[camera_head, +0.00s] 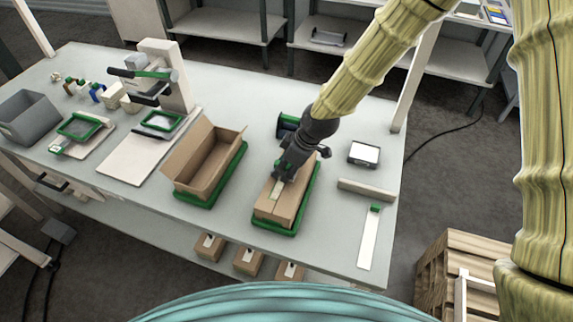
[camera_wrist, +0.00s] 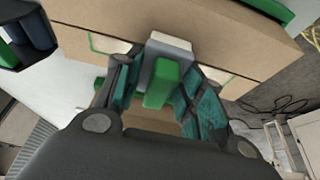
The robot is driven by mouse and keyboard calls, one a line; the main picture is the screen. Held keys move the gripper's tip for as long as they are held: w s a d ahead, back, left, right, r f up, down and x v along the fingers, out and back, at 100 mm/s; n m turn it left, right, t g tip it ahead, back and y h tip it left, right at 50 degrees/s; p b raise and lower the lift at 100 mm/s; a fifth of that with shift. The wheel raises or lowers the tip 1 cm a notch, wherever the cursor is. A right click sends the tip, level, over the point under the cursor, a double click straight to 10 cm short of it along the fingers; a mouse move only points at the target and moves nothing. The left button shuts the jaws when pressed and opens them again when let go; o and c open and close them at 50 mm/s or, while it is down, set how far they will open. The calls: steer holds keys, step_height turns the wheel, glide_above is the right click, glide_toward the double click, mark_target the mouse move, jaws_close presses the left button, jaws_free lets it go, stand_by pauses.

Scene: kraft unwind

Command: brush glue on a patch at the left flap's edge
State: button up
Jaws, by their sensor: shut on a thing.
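A brown carton (camera_head: 277,204) with its top flaps folded over sits on a green tray (camera_head: 290,231). My gripper (camera_head: 281,174) is over the carton's top, towards its far end. In the wrist view my gripper (camera_wrist: 158,95) is shut on a tool with a green grip (camera_wrist: 161,83) and a pale grey head (camera_wrist: 168,45). The head lies over the cardboard (camera_wrist: 205,25), near the seam between the flaps; whether it touches cannot be told. A pale patch (camera_head: 276,188) shows on the carton top in front of my gripper. Pale areas show on both sides of the head in the wrist view.
An open carton (camera_head: 207,160) on another green tray stands to the left. A dark blue and black holder (camera_head: 287,124) is behind the carton. A white-topped device (camera_head: 364,154), a pale bar (camera_head: 367,191) and a white strip (camera_head: 369,240) lie to the right.

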mark_target(275, 188)
steer(key=shift+s+a+r, duration=0.1)
steer(key=shift+s+a, duration=0.15)
steer(key=shift+s, duration=0.4)
steer(key=shift+s, duration=0.15)
steer(key=shift+s+a+f, duration=0.1)
steer(key=shift+s+a, duration=0.15)
steer(key=shift+s, duration=0.6)
steer(key=shift+s+a+f, duration=0.1)
steer(key=shift+s+a, duration=0.15)
steer(key=shift+s, duration=0.55)
steer(key=shift+s+a+r, duration=0.1)
steer(key=shift+s+a, duration=0.15)
steer(key=shift+s, duration=0.35)
steer(key=shift+s+a, duration=0.25)
steer(key=shift+s, duration=0.35)
steer(key=shift+w+d, duration=0.3)
steer(key=shift+w, duration=0.55)
steer(key=shift+w, duration=0.1)
steer(key=shift+w+d+p, duration=0.3)
steer(key=shift+w, duration=0.4)
steer(key=shift+w, duration=0.15)
